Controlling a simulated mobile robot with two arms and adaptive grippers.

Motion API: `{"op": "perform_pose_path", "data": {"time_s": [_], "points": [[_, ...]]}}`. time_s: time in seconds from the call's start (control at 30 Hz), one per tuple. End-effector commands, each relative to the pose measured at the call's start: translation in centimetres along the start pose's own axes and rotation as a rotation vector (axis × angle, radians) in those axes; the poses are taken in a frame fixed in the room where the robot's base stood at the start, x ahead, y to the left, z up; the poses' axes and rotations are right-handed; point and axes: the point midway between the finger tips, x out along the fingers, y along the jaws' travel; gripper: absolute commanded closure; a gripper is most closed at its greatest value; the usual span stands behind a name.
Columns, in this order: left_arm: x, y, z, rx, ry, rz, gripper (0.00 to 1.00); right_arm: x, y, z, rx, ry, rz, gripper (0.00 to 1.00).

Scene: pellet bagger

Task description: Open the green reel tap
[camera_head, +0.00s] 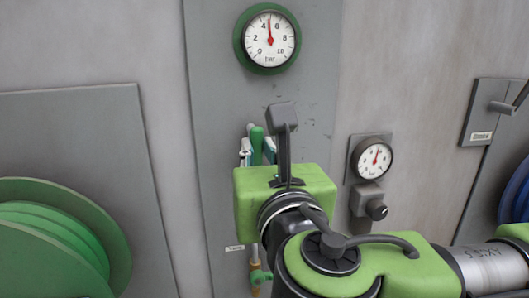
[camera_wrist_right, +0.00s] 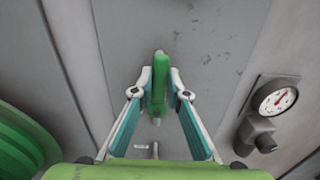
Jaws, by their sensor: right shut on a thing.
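The green tap handle (camera_head: 257,140) stands upright on the grey wall panel, below the big gauge. In the right wrist view the handle (camera_wrist_right: 158,66) lies between my fingers and points up. My right gripper (camera_wrist_right: 158,92) is shut on it, one finger on each side. In the head view my right gripper (camera_head: 257,152) is mostly hidden behind my own green wrist housing. My left gripper is not in view.
A green-rimmed bar gauge (camera_head: 268,40) reads a little under 5. A green hose reel (camera_head: 60,240) is at the left, a blue reel (camera_head: 515,200) at the right edge.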

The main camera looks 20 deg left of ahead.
Motion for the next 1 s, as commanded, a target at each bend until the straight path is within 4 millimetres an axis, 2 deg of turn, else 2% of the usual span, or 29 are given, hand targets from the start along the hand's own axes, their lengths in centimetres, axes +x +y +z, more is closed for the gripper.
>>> {"op": "perform_pose_path", "data": {"time_s": [0.63,0.67,0.7,1.0], "points": [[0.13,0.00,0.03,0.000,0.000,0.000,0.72,-0.03,0.38,-0.40,-0.049,0.009,0.003,1.00],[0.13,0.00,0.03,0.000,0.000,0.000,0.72,-0.03,0.38,-0.41,-0.049,0.009,0.003,0.77],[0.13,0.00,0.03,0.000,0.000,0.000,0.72,-0.03,0.38,-0.40,-0.049,0.009,0.003,0.68],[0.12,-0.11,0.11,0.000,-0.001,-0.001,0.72,-0.03,0.33,-0.16,-0.046,0.004,0.002,0.68]]}}
